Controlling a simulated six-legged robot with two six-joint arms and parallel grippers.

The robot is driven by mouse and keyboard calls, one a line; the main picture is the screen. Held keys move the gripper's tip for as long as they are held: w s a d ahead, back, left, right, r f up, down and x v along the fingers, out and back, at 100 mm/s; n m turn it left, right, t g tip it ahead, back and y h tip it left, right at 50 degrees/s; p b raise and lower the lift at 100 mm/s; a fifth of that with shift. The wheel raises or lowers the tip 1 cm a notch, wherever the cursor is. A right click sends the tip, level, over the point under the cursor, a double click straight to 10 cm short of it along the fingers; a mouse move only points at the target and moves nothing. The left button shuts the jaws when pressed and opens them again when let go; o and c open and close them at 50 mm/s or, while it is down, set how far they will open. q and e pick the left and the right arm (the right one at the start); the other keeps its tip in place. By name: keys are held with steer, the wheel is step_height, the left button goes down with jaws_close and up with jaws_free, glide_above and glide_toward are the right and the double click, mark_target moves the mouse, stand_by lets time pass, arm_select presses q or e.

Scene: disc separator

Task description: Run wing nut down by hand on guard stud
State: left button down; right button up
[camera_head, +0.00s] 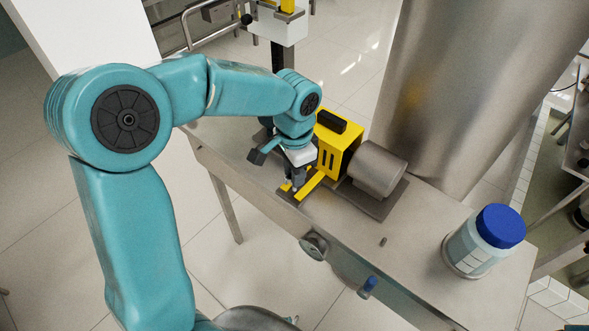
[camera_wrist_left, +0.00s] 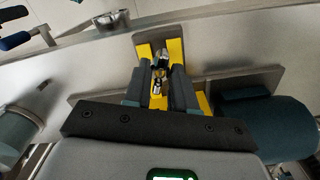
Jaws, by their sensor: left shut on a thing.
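My left gripper (camera_head: 295,188) reaches down from above to the yellow bracket (camera_head: 311,186) in front of the yellow guard housing (camera_head: 338,150). In the left wrist view its two dark fingers (camera_wrist_left: 158,84) are close together, shut on a small bright metal piece (camera_wrist_left: 157,88) that looks like the wing nut. The yellow guard bracket (camera_wrist_left: 144,51) shows around and beyond the fingertips. The stud's thread cannot be made out, and the fingers hide part of the nut. In the head view the nut is hidden at the gripper. My right gripper is in neither view.
A grey motor (camera_head: 377,169) sits right of the guard on the steel bench (camera_head: 420,215). A blue-lidded jar (camera_head: 484,241) stands at the bench's right end. A large steel cylinder (camera_head: 455,80) rises behind. The bench between motor and jar is mostly clear.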

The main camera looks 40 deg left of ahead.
arm_select(q)
steer(key=shift+f+b, duration=0.45)
steer(key=shift+f, duration=0.2)
steer(key=shift+r+m, duration=0.1)
steer(key=shift+m, duration=0.3)
steer(key=shift+m+p, duration=0.5)
steer(key=shift+m, duration=0.7)
steer(key=shift+m+p, duration=0.45)
steer(key=shift+m, duration=1.15)
